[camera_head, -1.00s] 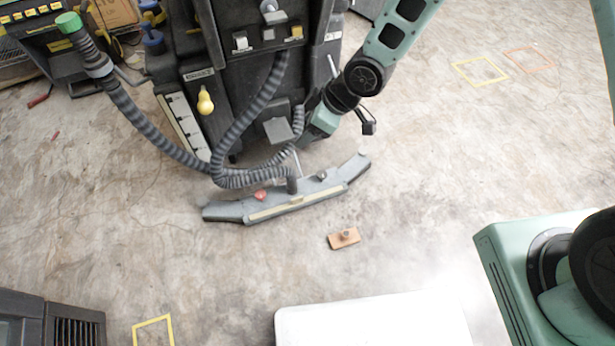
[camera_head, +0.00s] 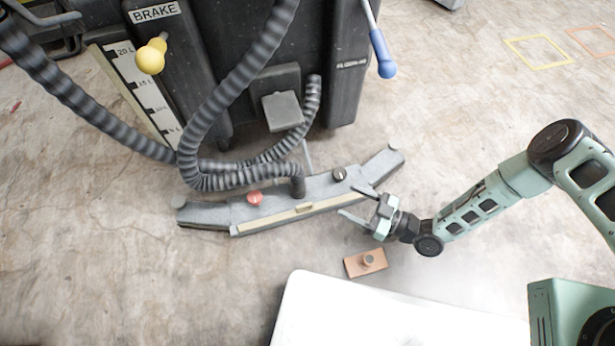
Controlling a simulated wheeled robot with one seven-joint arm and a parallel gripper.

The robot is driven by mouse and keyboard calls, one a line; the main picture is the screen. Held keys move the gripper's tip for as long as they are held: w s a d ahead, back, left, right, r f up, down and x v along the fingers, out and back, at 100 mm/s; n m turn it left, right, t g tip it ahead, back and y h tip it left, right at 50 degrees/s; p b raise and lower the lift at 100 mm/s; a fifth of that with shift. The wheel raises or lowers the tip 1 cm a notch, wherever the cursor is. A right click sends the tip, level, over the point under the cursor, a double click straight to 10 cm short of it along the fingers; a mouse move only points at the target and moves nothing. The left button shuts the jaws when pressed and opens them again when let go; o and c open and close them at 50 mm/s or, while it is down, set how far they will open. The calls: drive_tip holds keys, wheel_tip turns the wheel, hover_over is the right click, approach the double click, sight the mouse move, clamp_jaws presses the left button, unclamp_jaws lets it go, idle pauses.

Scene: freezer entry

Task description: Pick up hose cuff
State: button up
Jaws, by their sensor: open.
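A grey ribbed hose (camera_head: 236,95) loops down in front of the black machine. It meets a dark upright cuff (camera_head: 297,186) on the grey squeegee bar (camera_head: 330,187), which lies on the floor. I take this to be the hose cuff, but cannot be sure. My gripper (camera_head: 353,201) is open and empty, its fingers pointing left, close to the right part of the squeegee bar. It is to the right of the cuff and apart from it. Whether the fingers touch the bar is unclear.
The black machine (camera_head: 350,80) stands behind, with a yellow knob (camera_head: 151,56) and a blue-handled lever (camera_head: 382,55). A small tan block (camera_head: 366,262) with a knob lies on the floor below my gripper. A white surface (camera_head: 390,310) fills the front. Floor is clear at left.

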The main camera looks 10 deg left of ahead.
sight(304, 180)
drive_tip(key=b+x, duration=0.2)
drive_tip(key=x, duration=1)
drive_tip(key=shift+a, duration=0.1)
drive_tip(key=x, duration=0.1)
drive_tip(key=b+x, duration=0.1)
drive_tip(key=x, duration=0.2)
drive_tip(key=shift+w+a+f+b, duration=0.1)
drive_tip(key=shift+w+f+b, duration=0.1)
drive_tip(key=shift+f+b, duration=0.15)
drive_tip(key=shift+w+a+r, duration=0.15)
drive_tip(key=shift+a, duration=0.25)
drive_tip(key=c, duration=1.1)
